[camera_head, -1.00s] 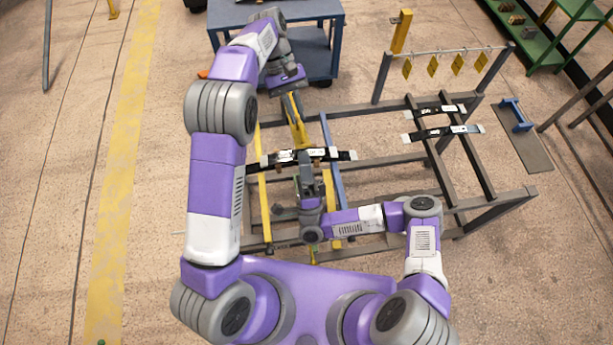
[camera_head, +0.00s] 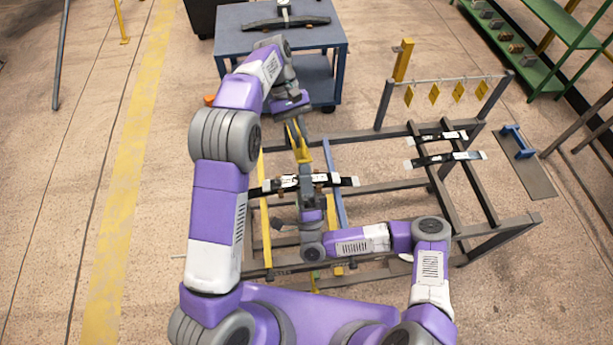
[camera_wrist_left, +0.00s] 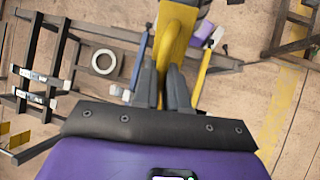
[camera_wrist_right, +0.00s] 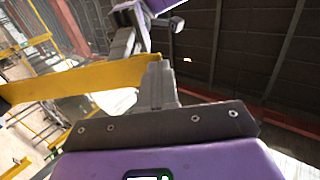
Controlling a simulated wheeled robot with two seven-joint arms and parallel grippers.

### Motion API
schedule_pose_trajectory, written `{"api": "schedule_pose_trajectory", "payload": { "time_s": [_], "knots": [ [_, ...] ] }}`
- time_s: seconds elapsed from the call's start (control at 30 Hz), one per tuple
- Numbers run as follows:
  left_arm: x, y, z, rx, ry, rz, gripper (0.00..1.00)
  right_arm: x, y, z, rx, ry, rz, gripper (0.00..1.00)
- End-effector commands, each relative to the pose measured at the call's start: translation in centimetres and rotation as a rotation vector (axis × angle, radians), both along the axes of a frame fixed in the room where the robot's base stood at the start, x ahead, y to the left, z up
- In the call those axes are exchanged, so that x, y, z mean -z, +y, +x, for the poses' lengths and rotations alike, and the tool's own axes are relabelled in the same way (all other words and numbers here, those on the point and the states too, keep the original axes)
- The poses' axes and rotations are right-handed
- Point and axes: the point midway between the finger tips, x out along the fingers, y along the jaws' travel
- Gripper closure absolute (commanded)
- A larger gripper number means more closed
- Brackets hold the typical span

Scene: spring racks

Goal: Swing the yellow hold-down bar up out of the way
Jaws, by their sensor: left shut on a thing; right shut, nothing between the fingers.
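The yellow hold-down bar (camera_head: 302,151) rises from the rack near the left leaf spring, its upper end at my left gripper (camera_head: 293,124). In the left wrist view the bar (camera_wrist_left: 177,40) runs between the closed fingers of that gripper (camera_wrist_left: 166,85). The black leaf spring (camera_head: 337,180) with pale labels lies across the rack. My right gripper (camera_head: 306,178) is shut and empty in front of the bar, over the spring's middle. In the right wrist view the bar (camera_wrist_right: 80,80) crosses from the left and ends at that gripper's fingertips (camera_wrist_right: 158,75); I cannot tell whether they touch.
The dark rack frame (camera_head: 490,238) extends right and carries two more leaf springs (camera_head: 455,158). A blue cart (camera_head: 325,55) stands behind my left gripper with a dark spring on top. Yellow tags (camera_head: 434,95) hang at the back. Open floor lies left.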

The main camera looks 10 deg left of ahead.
Motion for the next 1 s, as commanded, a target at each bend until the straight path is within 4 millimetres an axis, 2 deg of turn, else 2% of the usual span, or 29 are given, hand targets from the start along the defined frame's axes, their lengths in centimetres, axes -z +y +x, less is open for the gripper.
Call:
{"api": "schedule_pose_trajectory", "payload": {
  "time_s": [0.03,0.07,0.2,0.23,0.77,0.87,1.0],
  "knots": [
    [1.0,0.1,-0.6,0.013,0.036,0.01,1.0,-0.7,-0.2,0.4,0.007,-0.011,0.008,1.0],
    [1.0,0.1,-0.6,0.013,0.036,0.01,0.86,-0.7,-0.2,0.4,0.007,-0.011,0.008,1.0],
    [1.0,0.1,-0.6,0.011,0.033,0.011,0.64,-0.6,-0.2,0.4,0.009,-0.012,0.009,1.0],
    [1.0,0.1,-0.5,0.011,0.032,0.011,0.62,-0.6,-0.2,0.4,0.009,-0.012,0.009,1.0],
    [0.8,0.1,-0.3,0.005,0.019,0.011,0.62,-0.5,-0.2,0.2,0.007,-0.008,0.009,1.0],
    [1.2,0.3,0.3,-0.005,-0.016,0.03,0.62,-0.5,-0.2,0.2,0.006,-0.008,0.009,1.0],
    [2.6,1.2,2.6,-0.036,-0.145,0.104,0.62,-0.5,-0.1,0.2,0.006,-0.008,0.009,1.0]
  ]
}}
